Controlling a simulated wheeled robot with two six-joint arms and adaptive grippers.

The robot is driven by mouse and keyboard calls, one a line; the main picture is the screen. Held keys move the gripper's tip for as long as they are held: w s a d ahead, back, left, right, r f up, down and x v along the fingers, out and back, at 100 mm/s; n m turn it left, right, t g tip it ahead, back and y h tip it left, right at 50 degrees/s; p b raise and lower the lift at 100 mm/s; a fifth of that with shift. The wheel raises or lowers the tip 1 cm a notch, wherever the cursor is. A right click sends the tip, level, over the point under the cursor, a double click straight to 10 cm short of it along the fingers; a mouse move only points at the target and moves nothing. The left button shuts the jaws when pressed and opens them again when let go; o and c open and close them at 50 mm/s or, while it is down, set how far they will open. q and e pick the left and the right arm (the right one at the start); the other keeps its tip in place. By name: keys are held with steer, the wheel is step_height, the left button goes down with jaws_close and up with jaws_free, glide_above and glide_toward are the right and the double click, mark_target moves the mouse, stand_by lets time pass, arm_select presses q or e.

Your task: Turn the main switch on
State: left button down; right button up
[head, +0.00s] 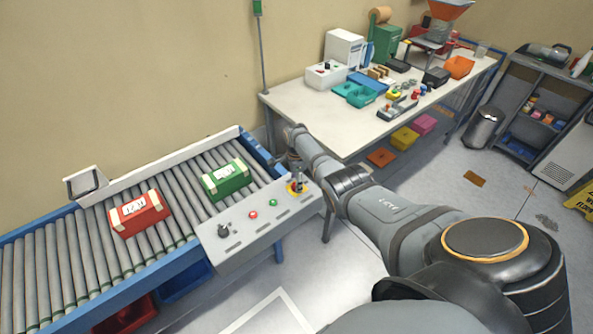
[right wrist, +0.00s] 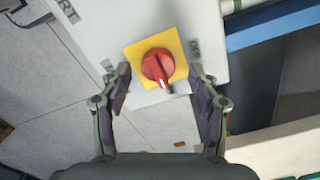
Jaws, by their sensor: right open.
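The main switch (right wrist: 156,64) is a red rotary knob on a yellow square plate, set in a light grey panel. In the right wrist view its grip slants slightly, with a dark mark at the lower end. My right gripper (right wrist: 160,82) is open, with one finger on either side of the knob and a visible gap to each. In the head view the right gripper (head: 296,166) is over the yellow plate (head: 299,190) at the panel's right end, partly hiding the switch. My left gripper is out of view.
The control panel (head: 240,240) also carries a black knob (head: 224,230), a red button (head: 253,215) and a green button (head: 273,202). Behind it, a roller conveyor (head: 85,245) bears a red box (head: 139,214) and a green box (head: 226,181). A cluttered table (head: 300,103) stands beyond.

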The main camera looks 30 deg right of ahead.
step_height(320, 180, up, 11)
steer(key=shift+s+f, duration=0.15)
stand_by(0.5)
